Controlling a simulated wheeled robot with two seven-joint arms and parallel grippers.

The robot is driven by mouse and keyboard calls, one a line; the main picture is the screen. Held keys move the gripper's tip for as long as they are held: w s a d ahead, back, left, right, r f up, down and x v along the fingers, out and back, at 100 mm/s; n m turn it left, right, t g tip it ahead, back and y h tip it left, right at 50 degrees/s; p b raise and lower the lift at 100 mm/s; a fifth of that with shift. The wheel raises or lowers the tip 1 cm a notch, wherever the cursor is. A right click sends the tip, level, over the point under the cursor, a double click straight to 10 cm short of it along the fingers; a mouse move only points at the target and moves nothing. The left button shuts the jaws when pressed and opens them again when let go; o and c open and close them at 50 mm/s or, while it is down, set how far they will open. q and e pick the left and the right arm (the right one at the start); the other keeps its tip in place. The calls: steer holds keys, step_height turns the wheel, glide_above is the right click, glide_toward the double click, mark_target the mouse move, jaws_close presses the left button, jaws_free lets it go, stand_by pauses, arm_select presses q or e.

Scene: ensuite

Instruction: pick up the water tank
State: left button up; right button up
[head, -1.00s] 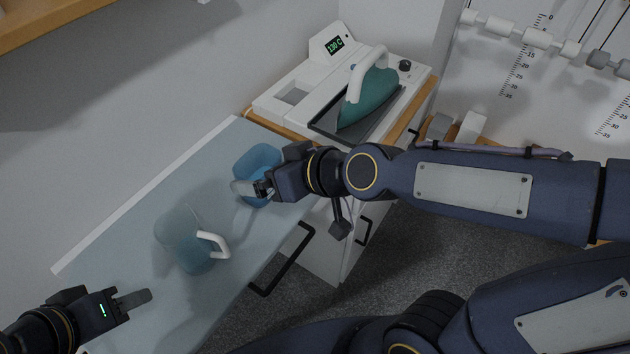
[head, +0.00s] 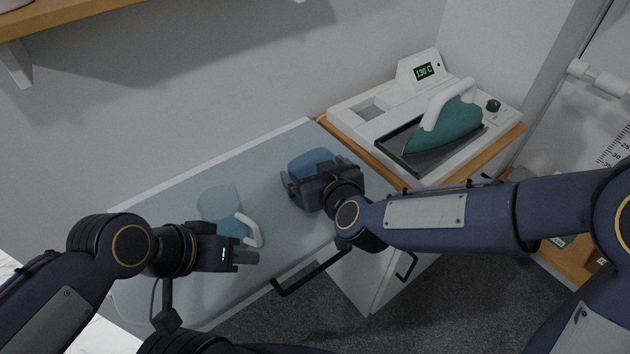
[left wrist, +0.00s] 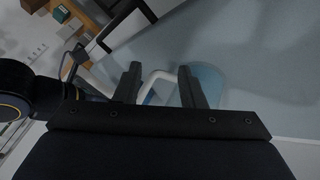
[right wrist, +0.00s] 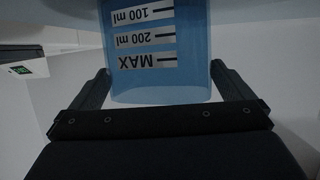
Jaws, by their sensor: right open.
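The water tank (head: 312,160) is a translucent blue container on the pale blue board. In the right wrist view the tank (right wrist: 158,52) shows MAX, 200 ml and 100 ml marks, upside down in that picture. In the head view my right gripper (head: 318,180) hides the tank's near part. My left gripper (head: 250,257) is partly open and empty beside the jug's white handle; its fingers stand apart in the left wrist view (left wrist: 160,78).
A translucent blue jug (head: 220,205) with a white handle stands left of the tank on the board (head: 170,275). A green iron (head: 447,128) rests on a white station (head: 365,112) at the right. A shelf (head: 90,15) overhangs the upper left.

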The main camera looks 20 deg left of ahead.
steer(key=shift+w+a+f, duration=0.25)
steer(key=shift+w+a, duration=0.1)
steer(key=shift+w, duration=0.1)
steer(key=c, duration=1)
steer(key=shift+r, duration=0.2)
